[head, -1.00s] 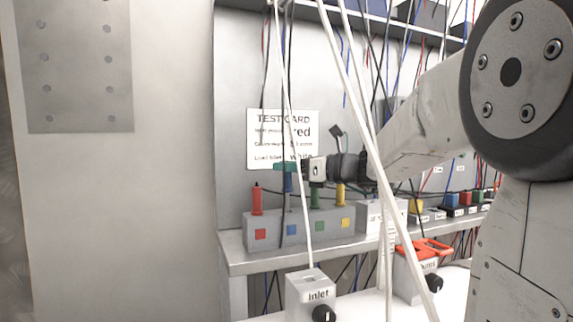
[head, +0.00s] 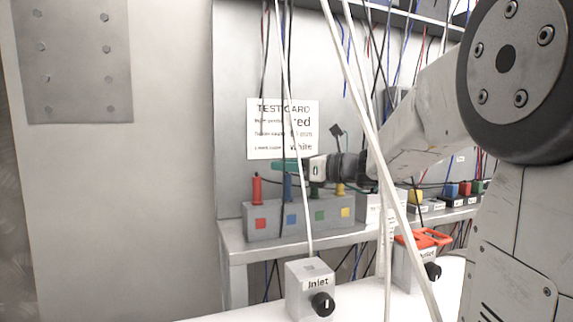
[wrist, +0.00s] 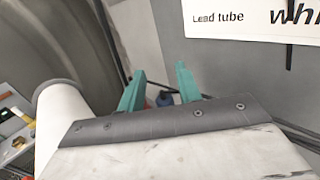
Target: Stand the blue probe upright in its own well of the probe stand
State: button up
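The grey probe stand (head: 265,232) sits on the shelf, with red, blue, green and yellow squares on its front. The blue probe (head: 288,188) is upright above the blue square, its lower end at the stand's top; its seating depth is unclear. My gripper (head: 286,164) has teal fingers and is at the blue probe's upper end, covering its tip. In the wrist view the fingers (wrist: 160,78) are apart, with the blue probe's end (wrist: 165,98) between and below them, a gap showing at its left.
The red probe (head: 257,188) stands left of the blue one. Green (head: 315,190) and yellow (head: 340,189) probes stand to the right, close under my gripper. White cables (head: 345,75) hang in front. The Inlet box (head: 300,292) stands nearer below. A test card (head: 283,112) hangs behind.

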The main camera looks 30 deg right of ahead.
jog(key=shift+o, duration=0.3)
jog(key=shift+s+f, duration=0.1)
jog(key=shift+f, duration=0.05)
jog(key=shift+s+d, duration=0.25)
jog(key=shift+d, duration=0.05)
jog(key=v, duration=0.7)
jog(key=shift+a, duration=0.2)
